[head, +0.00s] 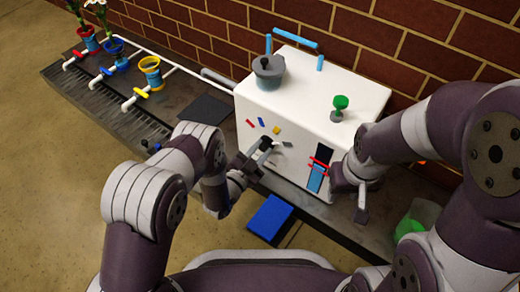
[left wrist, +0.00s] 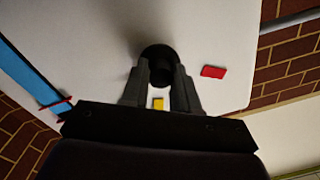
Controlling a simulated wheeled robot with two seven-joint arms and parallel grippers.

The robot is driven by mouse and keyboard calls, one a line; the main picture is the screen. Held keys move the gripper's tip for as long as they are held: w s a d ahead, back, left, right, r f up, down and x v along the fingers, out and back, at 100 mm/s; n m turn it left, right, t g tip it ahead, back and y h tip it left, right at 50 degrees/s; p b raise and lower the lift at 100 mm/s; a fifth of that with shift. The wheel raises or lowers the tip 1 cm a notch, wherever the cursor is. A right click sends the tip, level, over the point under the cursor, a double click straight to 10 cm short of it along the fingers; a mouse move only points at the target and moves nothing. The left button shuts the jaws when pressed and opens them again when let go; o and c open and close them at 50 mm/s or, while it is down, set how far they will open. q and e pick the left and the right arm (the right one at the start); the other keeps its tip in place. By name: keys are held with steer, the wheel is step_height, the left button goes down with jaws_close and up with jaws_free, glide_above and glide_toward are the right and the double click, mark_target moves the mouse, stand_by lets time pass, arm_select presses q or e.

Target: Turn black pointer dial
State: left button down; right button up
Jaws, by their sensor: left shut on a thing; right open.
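The black pointer dial (head: 266,143) sits on the front face of the white machine (head: 310,90). In the left wrist view the dial (left wrist: 159,58) shows as a round black knob between my fingertips. My left gripper (head: 260,156) is shut on the dial; it also shows in the left wrist view (left wrist: 160,80). A red mark (left wrist: 213,72) and a yellow mark (left wrist: 158,103) are on the face near the dial. Which way the pointer faces is hidden. My right gripper (head: 361,203) is in front of the machine's right side, apart from the dial; its fingers are hard to make out.
A blue slider with a red bar (head: 317,175) is on the machine's face right of the dial. A grey pot (head: 268,70) and a green knob (head: 340,103) are on top. A blue pad (head: 269,217) lies below. Colored taps (head: 135,95) stand at the left.

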arm_select(q)
steer(key=n+p, duration=0.2)
steer(key=n, duration=0.1)
steer(key=shift+r, duration=0.2)
steer(key=n+p, duration=0.2)
steer(key=n, duration=0.2)
steer(key=n+p, duration=0.1)
steer(key=n, duration=0.2)
steer(key=shift+n, duration=0.4)
steer(key=shift+w+n+g+p, duration=0.1)
steer(key=shift+n+g+p, duration=0.45)
steer(key=shift+n, duration=1.25)
steer(key=c, duration=0.8)
jaws_free()
steer(key=shift+c, duration=0.2)
steer(key=shift+f, duration=0.1)
